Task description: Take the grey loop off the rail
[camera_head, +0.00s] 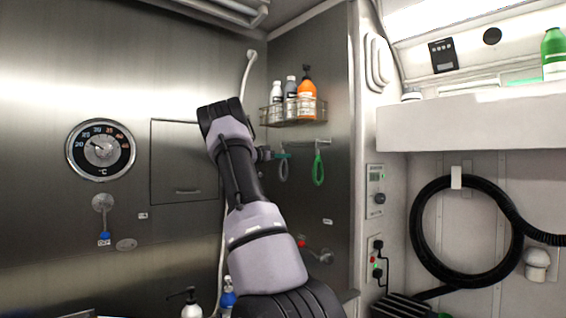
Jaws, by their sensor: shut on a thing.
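The grey loop (283,171) hangs below the rail (312,142) on the steel side wall, near the rail's left end. A green loop (318,170) hangs from the same rail, to the right of the grey one and apart from it. My gripper (274,155) reaches in from the left and is shut on the upper part of the grey loop. The gripper is small and partly hidden behind my arm. The picture is too small to tell whether the grey loop still touches the rail.
Just above the rail, a wire shelf (270,115) holds an orange bottle (306,86) and pale bottles. A hose runs down the wall behind my arm. A lever tap (319,255) sits below. To the right are a control panel (376,187) and a coiled black hose (414,235).

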